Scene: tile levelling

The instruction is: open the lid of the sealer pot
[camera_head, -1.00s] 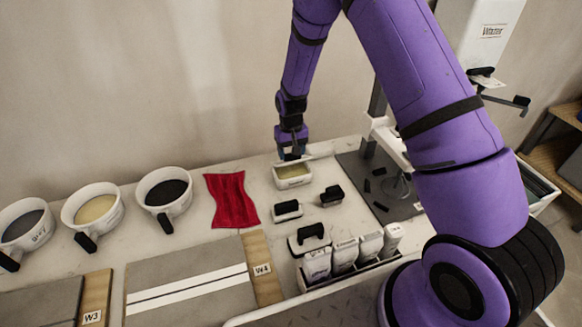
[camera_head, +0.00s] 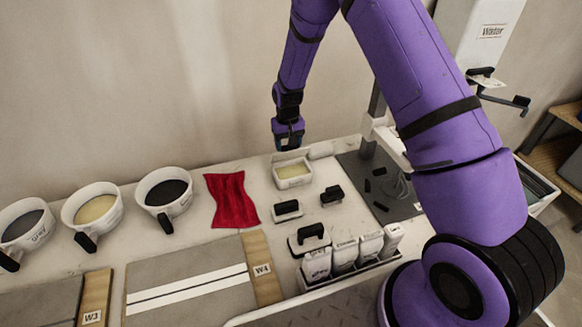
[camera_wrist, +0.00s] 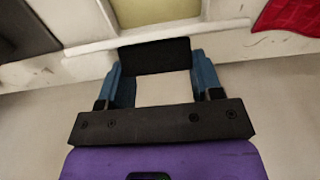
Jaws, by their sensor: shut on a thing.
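The sealer pot (camera_head: 293,184) is a small white box at the back of the bench, its top uncovered and pale yellow sealer (camera_head: 292,171) showing. Its white lid (camera_head: 320,151) seems swung up and back at the far side, partly hidden by my gripper (camera_head: 289,143). In the wrist view my gripper (camera_wrist: 160,85) is shut on a black grip block (camera_wrist: 155,55), its blue fingers at either side. A pale strip, apparently the lid edge (camera_wrist: 155,39), lies just beyond the block, with the yellow sealer (camera_wrist: 150,11) behind it.
A red cloth (camera_head: 232,199) and handled buckets (camera_head: 165,193) lie left. Black-handled tools (camera_head: 287,210) and a rack of bottles (camera_head: 344,254) stand in front. A dark mat (camera_head: 381,190) lies right. The wall (camera_head: 180,80) is close behind.

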